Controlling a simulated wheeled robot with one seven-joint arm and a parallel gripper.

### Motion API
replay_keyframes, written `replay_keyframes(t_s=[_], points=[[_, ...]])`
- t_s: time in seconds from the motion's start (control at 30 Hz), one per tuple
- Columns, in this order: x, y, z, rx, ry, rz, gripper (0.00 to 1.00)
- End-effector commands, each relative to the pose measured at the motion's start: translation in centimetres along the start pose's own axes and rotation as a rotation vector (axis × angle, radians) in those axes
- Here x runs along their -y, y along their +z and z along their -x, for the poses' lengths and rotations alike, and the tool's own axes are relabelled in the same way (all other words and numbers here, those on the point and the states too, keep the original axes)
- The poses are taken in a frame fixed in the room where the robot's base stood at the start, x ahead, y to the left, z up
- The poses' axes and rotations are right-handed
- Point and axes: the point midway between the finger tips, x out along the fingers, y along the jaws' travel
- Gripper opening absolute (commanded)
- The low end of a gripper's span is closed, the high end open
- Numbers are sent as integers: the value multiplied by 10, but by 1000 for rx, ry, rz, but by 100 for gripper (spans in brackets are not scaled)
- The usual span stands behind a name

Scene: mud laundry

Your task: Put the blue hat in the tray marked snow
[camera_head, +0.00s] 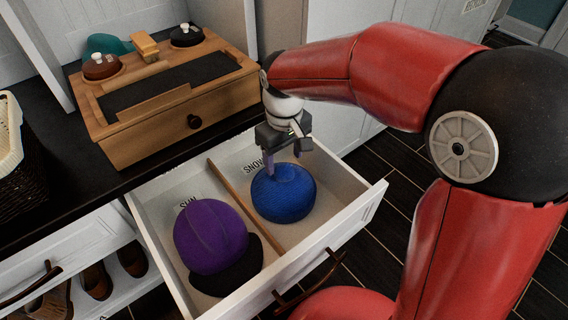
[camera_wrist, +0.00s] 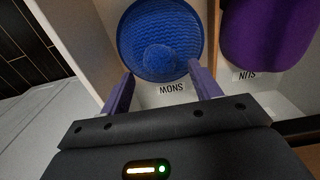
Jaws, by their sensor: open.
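The blue hat (camera_head: 284,197) lies in the right compartment of an open white drawer (camera_head: 345,213), on the side whose label reads SNOW (camera_head: 254,166). In the wrist view the hat (camera_wrist: 160,30) looks round and ribbed, and the SNOW label (camera_wrist: 171,88) shows upside down beside it. My gripper (camera_head: 283,160) is at the hat's back edge with its fingers spread. In the wrist view the fingertips (camera_wrist: 160,70) stand apart near the hat's edge with nothing held between them. I cannot tell whether a finger touches the hat.
A purple cap (camera_head: 210,237) with a dark brim lies in the left compartment, marked SUN (camera_head: 187,203). A wooden divider (camera_head: 244,207) separates the compartments. A wooden box (camera_head: 178,128) stands on the dark counter behind, near a wicker basket (camera_head: 20,170). Shoes (camera_head: 97,281) sit below left.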

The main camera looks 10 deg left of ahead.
Motion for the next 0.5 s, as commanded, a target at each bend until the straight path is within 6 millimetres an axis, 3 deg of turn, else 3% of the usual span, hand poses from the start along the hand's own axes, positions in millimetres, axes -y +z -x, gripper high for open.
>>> replay_keyframes(t_s=[0.03,0.2,0.5], points=[[0,0,16,-4,1,0,63],[0,0,48,-3,0,-1,63],[0,0,71,-1,-1,-2,63]])
